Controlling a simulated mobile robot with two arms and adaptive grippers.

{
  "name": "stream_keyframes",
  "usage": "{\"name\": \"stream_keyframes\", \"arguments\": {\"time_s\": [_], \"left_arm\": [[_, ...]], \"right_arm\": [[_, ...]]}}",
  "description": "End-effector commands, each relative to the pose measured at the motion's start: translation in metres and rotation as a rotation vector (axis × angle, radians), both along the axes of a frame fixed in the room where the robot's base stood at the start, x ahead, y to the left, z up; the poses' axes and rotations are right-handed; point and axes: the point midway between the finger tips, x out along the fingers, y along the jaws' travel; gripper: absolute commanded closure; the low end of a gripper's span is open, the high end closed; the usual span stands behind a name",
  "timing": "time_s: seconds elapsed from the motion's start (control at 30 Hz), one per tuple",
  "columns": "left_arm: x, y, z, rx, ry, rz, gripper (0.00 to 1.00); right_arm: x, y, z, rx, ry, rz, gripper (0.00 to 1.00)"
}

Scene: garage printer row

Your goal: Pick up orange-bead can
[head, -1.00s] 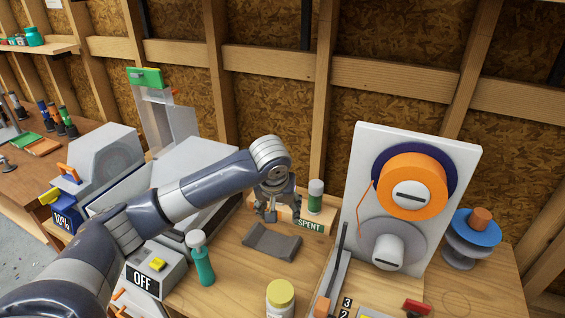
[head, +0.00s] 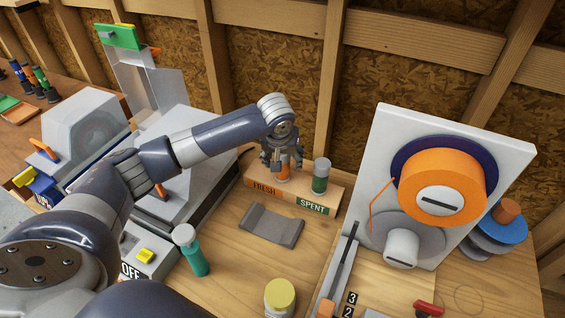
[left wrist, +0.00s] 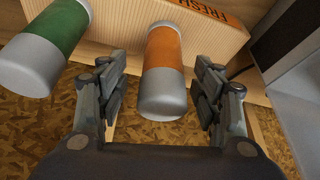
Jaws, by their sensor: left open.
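The orange-bead can (left wrist: 163,70) is a small clear cylinder with orange contents and a grey end. In the left wrist view it stands between the two fingers of my left gripper (left wrist: 160,95), with gaps on both sides. In the head view the can (head: 284,172) shows in part behind the fingers, on the wooden block (head: 246,187) at the part labelled FRESH. My left gripper (head: 282,160) is open around it. The green can (head: 321,176) stands to its right above the SPENT label; it also shows in the left wrist view (left wrist: 45,45). My right gripper is not seen.
A grey cradle (head: 272,224) lies in front of the block. A teal bottle (head: 191,250) and a yellow-lidded jar (head: 280,297) stand nearer. The white panel with the orange spool (head: 441,188) is at right, and a grey machine (head: 172,205) at left.

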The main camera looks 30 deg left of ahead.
Motion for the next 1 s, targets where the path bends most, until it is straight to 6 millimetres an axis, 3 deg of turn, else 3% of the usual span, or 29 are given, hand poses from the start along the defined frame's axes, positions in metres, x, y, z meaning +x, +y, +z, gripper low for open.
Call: {"name": "stream_keyframes", "arguments": {"time_s": [0.3,0.63,0.87,1.0], "left_arm": [[0.015,0.008,-0.037,0.0,0.003,0.002,0.4],[0.018,0.009,-0.046,0.001,0.001,-0.001,0.4],[0.018,0.009,-0.045,0.001,0.001,-0.001,0.9],[0.018,0.009,-0.045,0.001,0.0,-0.001,0.91]], "right_arm": [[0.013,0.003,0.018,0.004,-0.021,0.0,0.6],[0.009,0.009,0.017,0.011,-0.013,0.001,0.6],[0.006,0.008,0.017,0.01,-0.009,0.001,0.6],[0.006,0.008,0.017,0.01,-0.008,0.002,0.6]]}}
